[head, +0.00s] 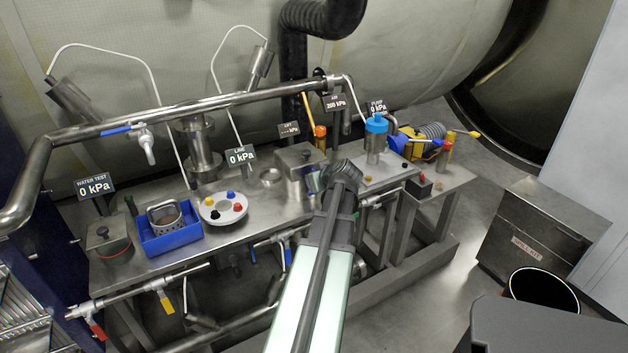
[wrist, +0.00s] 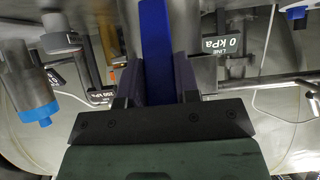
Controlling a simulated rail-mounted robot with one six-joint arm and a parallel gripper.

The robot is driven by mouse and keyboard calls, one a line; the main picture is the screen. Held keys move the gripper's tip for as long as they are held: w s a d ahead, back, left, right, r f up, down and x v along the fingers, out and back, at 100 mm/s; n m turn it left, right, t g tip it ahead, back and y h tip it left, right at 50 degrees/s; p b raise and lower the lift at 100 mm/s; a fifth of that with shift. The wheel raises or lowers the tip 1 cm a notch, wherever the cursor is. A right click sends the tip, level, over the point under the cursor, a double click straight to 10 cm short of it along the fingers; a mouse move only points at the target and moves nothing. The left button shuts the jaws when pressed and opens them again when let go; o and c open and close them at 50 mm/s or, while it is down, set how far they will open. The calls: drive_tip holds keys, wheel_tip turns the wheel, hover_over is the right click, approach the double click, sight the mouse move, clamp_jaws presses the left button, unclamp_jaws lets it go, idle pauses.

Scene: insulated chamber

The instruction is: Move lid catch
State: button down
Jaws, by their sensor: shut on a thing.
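My gripper (wrist: 158,72) shows its two dark fingers on either side of a blue bar (wrist: 156,35) in the wrist view, shut on it. The bar looks like a lever or catch handle; its far end runs out of the top of that view. In the head view my gripper (head: 320,181) is at the front right of a steel box with a lid (head: 299,158). My wrist and arm hide most of the fingers there. I cannot tell how the blue bar joins the box or whether the catch is open.
A steel pipe (head: 220,103) crosses above the bench. A white disc with coloured knobs (head: 223,217) and a blue tray (head: 170,244) lie to the left. A blue-topped cylinder (head: 376,140) stands to the right. Valve pipes (head: 150,287) run along the bench front.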

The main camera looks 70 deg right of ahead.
drive_tip(key=c, duration=0.8)
unclamp_jaws()
drive_tip(key=shift+c, duration=0.2)
drive_tip(key=p+v, duration=0.6)
drive_tip(key=v, duration=0.4)
drive_tip(key=shift+s+a+r, duration=0.2)
drive_tip(key=shift+s+a, duration=0.05)
drive_tip(key=shift+s, duration=0.05)
